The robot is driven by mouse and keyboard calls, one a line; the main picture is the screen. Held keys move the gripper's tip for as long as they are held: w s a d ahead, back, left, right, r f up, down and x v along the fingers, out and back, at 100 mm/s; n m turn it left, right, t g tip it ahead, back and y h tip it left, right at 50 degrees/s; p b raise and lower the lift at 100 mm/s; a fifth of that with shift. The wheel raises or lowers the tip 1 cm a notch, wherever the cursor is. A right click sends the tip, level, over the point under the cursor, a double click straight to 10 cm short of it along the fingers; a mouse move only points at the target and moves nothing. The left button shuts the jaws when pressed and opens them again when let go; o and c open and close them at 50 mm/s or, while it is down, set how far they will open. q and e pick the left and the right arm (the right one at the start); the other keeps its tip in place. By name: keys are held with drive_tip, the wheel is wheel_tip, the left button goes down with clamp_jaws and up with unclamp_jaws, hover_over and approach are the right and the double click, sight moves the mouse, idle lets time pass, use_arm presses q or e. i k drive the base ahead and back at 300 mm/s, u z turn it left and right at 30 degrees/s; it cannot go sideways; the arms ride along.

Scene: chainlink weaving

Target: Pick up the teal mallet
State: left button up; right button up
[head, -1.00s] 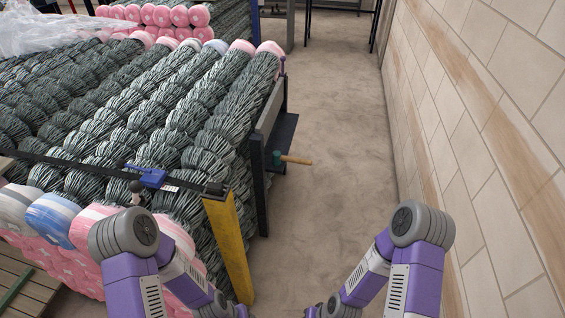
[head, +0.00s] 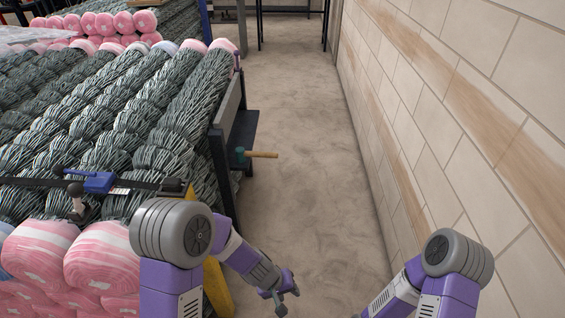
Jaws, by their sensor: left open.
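The teal mallet (head: 240,154) lies at the front edge of a dark shelf (head: 243,130) on the aisle side of the rack. Its tan handle points right, out over the aisle floor. My left gripper (head: 281,298) is open and empty near the bottom of the view, nearer to me than the mallet and well apart from it. My right arm shows at the lower right, but its gripper is out of the picture.
A dark rack post (head: 222,178) and a yellow post (head: 217,287) stand beside the aisle. Bundled mesh rolls (head: 150,128) fill the left. A blue clamp tool (head: 97,182) sits on a black strap. A tiled wall (head: 440,110) bounds the right; the aisle floor (head: 305,160) is clear.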

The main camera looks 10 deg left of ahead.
sight(241, 154)
drive_tip(key=z, duration=0.2)
drive_tip(key=i, duration=3.2)
drive_tip(key=u, duration=2.7)
